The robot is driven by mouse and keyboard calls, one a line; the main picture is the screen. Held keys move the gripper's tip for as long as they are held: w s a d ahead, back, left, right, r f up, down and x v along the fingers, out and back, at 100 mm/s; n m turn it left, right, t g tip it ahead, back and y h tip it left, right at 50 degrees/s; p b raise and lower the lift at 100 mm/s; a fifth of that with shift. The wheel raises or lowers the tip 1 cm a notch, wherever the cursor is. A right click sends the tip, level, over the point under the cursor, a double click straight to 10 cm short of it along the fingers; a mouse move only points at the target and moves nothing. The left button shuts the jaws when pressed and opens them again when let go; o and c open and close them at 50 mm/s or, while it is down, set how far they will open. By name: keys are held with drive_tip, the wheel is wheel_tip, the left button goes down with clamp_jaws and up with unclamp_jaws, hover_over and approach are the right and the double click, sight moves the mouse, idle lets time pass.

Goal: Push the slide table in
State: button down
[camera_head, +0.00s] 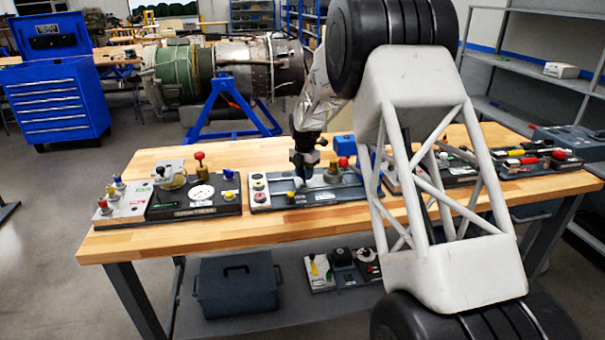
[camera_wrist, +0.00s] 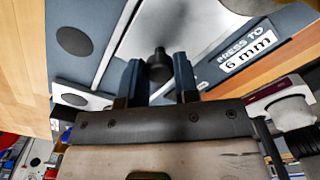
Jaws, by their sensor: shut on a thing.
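The slide table is a pale metal plate (camera_wrist: 190,25) that fills the upper middle of the wrist view, with a black knob (camera_wrist: 159,62) standing on it. My gripper (camera_wrist: 158,72) has its two blue-grey fingers on either side of this knob, shut on it. In the head view my gripper (camera_head: 304,172) points down onto the middle station (camera_head: 268,205) of the bench. There the fingers and arm hide most of the slide and its knob. A white "PRESS TO 6 mm" label (camera_wrist: 248,52) lies beside the plate in the wrist view.
The wooden bench (camera_head: 150,242) carries a station with a red knob (camera_head: 199,156) on the left and more stations at right. A red knob (camera_head: 343,162) stands close to the right of my gripper. The bench's front strip is clear.

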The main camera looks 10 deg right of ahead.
sight(310, 182)
drive_tip(key=shift+d, duration=0.95)
drive_tip(key=c, duration=0.9)
unclamp_jaws()
drive_tip(key=shift+o, duration=0.2)
drive_tip(key=shift+r, duration=0.15)
wheel_tip(310, 182, up, 8)
drive_tip(key=shift+f, duration=0.2)
